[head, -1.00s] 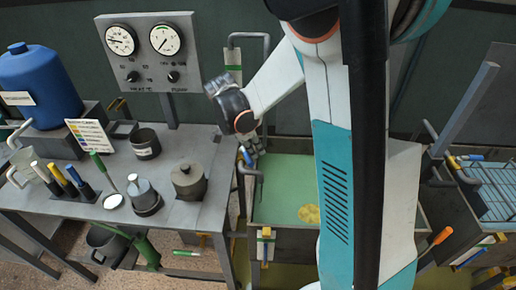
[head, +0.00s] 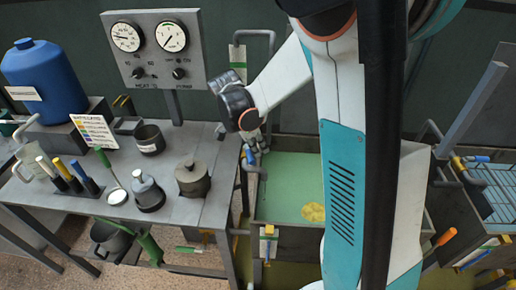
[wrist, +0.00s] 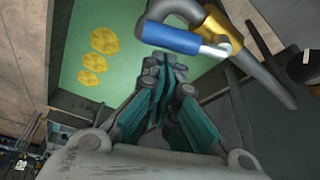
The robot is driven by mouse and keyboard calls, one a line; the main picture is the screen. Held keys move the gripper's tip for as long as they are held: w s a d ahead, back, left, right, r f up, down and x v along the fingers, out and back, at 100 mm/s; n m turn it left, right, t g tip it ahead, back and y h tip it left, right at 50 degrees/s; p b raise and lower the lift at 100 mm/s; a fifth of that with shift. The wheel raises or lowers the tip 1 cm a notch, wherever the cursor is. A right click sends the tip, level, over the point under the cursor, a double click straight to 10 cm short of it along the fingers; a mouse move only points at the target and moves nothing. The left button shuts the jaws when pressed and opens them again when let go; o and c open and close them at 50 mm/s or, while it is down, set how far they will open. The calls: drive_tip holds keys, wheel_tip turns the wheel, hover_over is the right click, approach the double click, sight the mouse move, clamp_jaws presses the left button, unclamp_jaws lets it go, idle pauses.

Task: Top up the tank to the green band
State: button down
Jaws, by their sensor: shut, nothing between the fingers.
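The tank (head: 296,237) of green liquid stands at the middle of the head view, partly hidden by my arm. The liquid (head: 285,185) also shows in the wrist view (wrist: 100,85), with yellow round patches in it. A grey pipe (head: 270,45) rises behind its left back corner. A blue valve lever (head: 249,155) sits by that corner; in the wrist view the blue lever (wrist: 170,38) lies just beyond my fingertips, apart from them. My gripper (head: 258,150) is shut and empty over the tank's left edge.
Left of the tank, a grey bench (head: 205,212) holds a blue jug (head: 42,80), a dark pot (head: 149,139), lidded vessels and coloured-handled tools. A two-dial gauge panel (head: 155,45) stands behind it. Another tank with a wire rack (head: 492,185) is at the right.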

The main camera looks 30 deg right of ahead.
wheel_tip(320, 180, up, 10)
drive_tip(key=p, duration=0.2)
idle(0.3)
idle(0.4)
